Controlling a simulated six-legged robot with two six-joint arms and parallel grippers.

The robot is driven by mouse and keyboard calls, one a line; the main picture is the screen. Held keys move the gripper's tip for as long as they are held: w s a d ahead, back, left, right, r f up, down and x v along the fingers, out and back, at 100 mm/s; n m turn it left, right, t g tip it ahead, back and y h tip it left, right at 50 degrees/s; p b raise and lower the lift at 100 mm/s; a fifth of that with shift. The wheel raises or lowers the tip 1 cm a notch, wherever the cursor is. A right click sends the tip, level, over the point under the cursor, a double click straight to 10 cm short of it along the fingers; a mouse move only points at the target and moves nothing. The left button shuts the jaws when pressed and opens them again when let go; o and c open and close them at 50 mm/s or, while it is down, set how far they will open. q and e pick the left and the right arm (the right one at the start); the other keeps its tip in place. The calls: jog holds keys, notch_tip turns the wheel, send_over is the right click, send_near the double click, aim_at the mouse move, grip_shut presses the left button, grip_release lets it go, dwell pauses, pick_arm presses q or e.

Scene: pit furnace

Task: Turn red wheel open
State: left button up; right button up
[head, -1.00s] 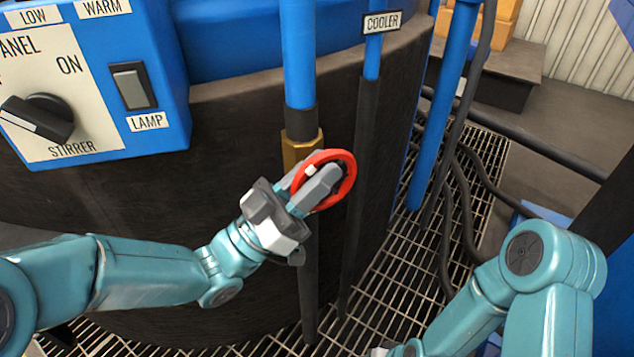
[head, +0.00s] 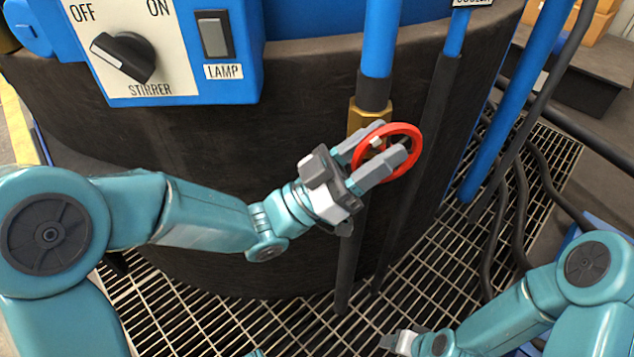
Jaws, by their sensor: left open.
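The red wheel (head: 414,134) is a small ring with a pale mark on its left side, mounted by a brass fitting (head: 357,117) on a vertical pipe right of centre. My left gripper (head: 384,148) reaches in from the left. Its two grey fingers are apart at the wheel, one on the upper left and one across the front. Whether they touch the rim I cannot tell. My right gripper (head: 402,342) is low at the bottom edge, well away from the wheel, and its jaws are too small and partly hidden to judge.
A blue control panel (head: 180,83) with a stirrer knob (head: 123,57) and a lamp switch (head: 213,36) is at upper left on the dark furnace wall (head: 250,150). Blue pipes and black hoses (head: 519,190) stand to the right. The floor is metal grating (head: 410,285).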

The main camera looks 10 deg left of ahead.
pick_arm(q)
jog(key=v, duration=1.6)
pick_arm(e)
jog(key=shift+s+r, duration=0.2)
jog(key=shift+r, duration=0.1)
pick_arm(q)
jog(key=shift+d+p, duration=0.1)
jog(key=shift+p, duration=0.2)
